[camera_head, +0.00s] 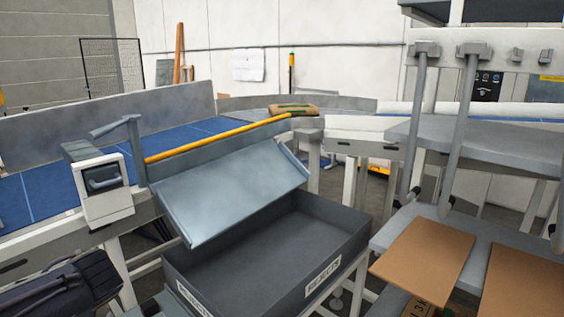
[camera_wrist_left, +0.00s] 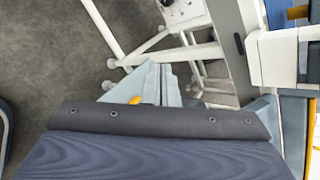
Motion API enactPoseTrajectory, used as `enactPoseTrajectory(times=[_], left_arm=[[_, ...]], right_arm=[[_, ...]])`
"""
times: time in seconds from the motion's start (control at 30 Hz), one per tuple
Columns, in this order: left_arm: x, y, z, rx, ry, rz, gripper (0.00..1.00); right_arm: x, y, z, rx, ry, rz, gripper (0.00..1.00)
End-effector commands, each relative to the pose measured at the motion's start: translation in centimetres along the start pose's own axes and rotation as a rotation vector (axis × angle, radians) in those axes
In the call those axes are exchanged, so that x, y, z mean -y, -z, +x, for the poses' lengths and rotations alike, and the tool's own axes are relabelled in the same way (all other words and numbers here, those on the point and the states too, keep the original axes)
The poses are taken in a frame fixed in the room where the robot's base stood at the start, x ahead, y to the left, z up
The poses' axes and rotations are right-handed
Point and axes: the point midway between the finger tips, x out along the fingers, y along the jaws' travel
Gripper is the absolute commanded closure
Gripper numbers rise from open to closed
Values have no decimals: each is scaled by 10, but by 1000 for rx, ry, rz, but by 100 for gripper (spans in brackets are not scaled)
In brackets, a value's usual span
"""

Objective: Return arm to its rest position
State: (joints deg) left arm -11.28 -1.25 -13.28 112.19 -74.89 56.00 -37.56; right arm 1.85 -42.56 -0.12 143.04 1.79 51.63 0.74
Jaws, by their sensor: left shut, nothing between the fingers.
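My left gripper (camera_wrist_left: 156,72) shows in the left wrist view, just beyond the dark edge of its housing. Its pale blue-grey fingers are together, with nothing between them. It hangs over grey floor, beside the white frame legs (camera_wrist_left: 195,52). In the head view a dark part of what looks like my left arm (camera_head: 65,290) is at the lower left, in front of the conveyor frame; the fingertips cannot be made out there. My right gripper is in neither view.
A blue conveyor (camera_head: 40,192) with a yellow rail (camera_head: 215,138) runs behind. A brown parcel (camera_head: 293,109) lies at its far bend. A tilted grey chute (camera_head: 235,190) leads into a grey REJECTS bin (camera_head: 335,235). A grey shelf with cardboard sheets (camera_head: 423,258) stands right.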

Motion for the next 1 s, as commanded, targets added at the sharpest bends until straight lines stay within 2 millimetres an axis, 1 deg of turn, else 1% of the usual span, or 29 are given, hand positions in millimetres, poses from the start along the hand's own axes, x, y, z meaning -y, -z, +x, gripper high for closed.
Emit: enactPoseTrajectory(times=[0.03, 0.07, 0.1, 0.17, 0.2, 0.27, 0.3, 0.4, 0.5, 0.6, 0.7, 1.0], left_arm=[[-34, 0, -13, -86, -81, -174, 100], [-52, 4, -21, -136, -135, -276, 100], [-76, 11, -33, -198, -209, -412, 100], [-109, 23, -55, -283, -320, -611, 100], [-128, 32, -70, -335, -397, -739, 100], [-154, 46, -93, -402, -511, -917, 100], [-168, 55, -108, -437, -584, -1025, 100], [-194, 75, -139, -506, -744, -1246, 100], [-208, 89, -160, -544, -861, -1391, 100], [-215, 96, -171, -562, -926, -1465, 100], [-216, 99, -174, -567, -949, -1489, 100], [-216, 99, -174, -567, -948, -1486, 100]], right_arm=[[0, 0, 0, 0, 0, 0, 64], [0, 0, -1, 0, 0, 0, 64], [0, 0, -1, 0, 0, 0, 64], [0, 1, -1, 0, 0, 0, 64], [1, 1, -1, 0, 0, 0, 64], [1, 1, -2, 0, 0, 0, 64], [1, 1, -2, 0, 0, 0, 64], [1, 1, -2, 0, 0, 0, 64], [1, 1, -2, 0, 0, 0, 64], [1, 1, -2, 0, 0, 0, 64], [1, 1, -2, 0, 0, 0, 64], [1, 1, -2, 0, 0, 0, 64]])
